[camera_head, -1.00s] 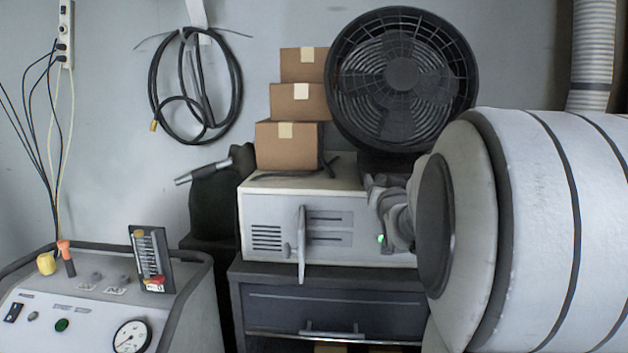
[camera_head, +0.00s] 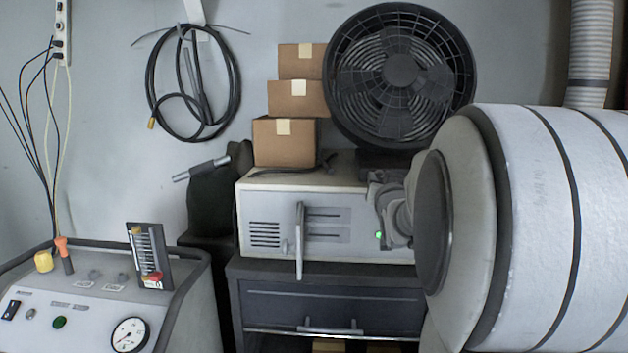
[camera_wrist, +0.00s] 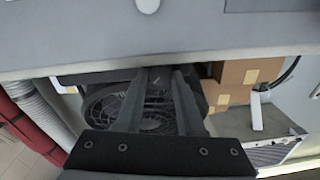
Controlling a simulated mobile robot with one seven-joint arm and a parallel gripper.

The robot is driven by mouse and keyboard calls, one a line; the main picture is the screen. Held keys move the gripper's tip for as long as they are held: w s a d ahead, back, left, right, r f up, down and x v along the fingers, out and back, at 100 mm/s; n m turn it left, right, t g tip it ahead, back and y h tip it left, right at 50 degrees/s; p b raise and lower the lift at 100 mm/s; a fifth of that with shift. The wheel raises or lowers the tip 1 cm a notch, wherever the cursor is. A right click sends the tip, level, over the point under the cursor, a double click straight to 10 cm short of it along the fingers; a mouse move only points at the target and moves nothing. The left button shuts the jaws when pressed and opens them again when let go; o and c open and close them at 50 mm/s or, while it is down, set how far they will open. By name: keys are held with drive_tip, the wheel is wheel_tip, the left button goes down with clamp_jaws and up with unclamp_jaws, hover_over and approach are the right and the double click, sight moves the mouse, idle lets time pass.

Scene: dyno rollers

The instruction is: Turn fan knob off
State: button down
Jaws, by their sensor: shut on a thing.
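The black round fan (camera_head: 400,72) stands on top of the pale equipment case (camera_head: 262,205), beside the cardboard boxes. My gripper (camera_head: 378,183) is at the case's front top edge, just below the fan. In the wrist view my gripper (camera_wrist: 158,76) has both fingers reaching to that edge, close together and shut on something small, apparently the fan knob. The knob itself is hidden by the fingers and the edge. The fan also shows in the wrist view (camera_wrist: 112,108), behind the fingers.
Several cardboard boxes (camera_head: 285,143) are stacked left of the fan. A hinged panel or handle (camera_head: 299,242) stands out from the case front. A dark drawer cabinet (camera_head: 270,303) is below. A control console (camera_head: 85,315) stands at lower left. My large white arm fills the right side.

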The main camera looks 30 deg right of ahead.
drive_tip(key=shift+f+n+b, duration=0.15)
drive_tip(key=shift+n+b, duration=0.95)
drive_tip(key=shift+b, duration=0.15)
drive_tip(key=shift+r+n+b, duration=0.2)
drive_tip(key=shift+n+b, duration=1.3)
drive_tip(key=shift+n, duration=0.2)
drive_tip(key=c, duration=0.5)
unclamp_jaws()
drive_tip(key=shift+s+a, duration=0.15)
